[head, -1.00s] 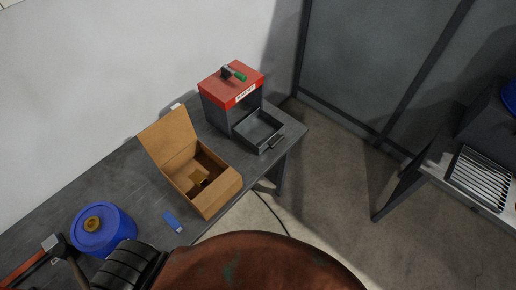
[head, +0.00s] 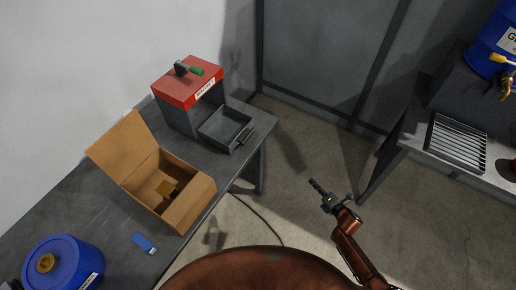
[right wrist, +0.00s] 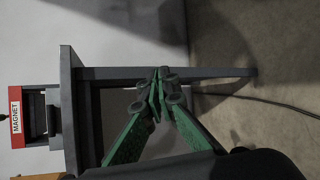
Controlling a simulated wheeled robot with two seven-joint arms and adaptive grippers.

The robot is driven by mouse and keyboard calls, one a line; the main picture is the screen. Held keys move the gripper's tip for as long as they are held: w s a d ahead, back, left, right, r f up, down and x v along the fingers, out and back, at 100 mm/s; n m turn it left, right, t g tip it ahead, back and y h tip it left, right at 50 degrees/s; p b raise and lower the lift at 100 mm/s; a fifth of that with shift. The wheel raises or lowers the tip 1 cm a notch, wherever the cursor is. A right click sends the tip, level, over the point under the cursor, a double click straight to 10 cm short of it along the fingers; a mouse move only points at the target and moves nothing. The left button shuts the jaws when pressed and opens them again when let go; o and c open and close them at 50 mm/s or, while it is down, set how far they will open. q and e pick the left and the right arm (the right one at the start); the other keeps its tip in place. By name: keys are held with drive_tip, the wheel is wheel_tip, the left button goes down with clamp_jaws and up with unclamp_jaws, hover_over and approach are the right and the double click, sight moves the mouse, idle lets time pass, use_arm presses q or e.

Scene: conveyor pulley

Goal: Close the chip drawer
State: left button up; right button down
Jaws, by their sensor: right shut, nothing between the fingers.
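The chip drawer (head: 227,131) is a grey tray pulled out from the front of a grey box with a red top (head: 188,83) on the table. Its handle (head: 246,135) faces right, near the table's edge. The red front with a MAGNET label (right wrist: 16,117) shows sideways at the left of the right wrist view. My right gripper (head: 316,186) is to the right of the drawer, beyond the table's end and apart from it. Its fingers (right wrist: 158,82) are shut and empty. My left gripper is not in view.
An open cardboard box (head: 190,207) stands on the table (head: 95,205) left of the drawer. A blue item (head: 144,244) and a blue container (head: 72,262) lie nearer. Another bench with a grille (head: 456,143) is at right. Floor lies between.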

drive_tip(key=w+a+r+n+y+b, duration=0.35)
drive_tip(key=a+r+n+y, duration=0.25)
drive_tip(key=a+r+n, duration=0.6)
drive_tip(key=n+g+y, duration=0.3)
drive_tip(key=n, duration=0.5)
approach(254, 150)
wheel_tip(254, 150, up, 3)
drive_tip(key=s+d, duration=0.2)
drive_tip(key=d, duration=0.1)
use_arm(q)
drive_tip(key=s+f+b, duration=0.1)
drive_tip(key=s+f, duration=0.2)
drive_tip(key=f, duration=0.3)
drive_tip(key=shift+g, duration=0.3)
use_arm(e)
drive_tip(key=x, duration=1.3)
drive_tip(key=shift+w+a+r, duration=0.2)
drive_tip(key=shift+a, duration=0.15)
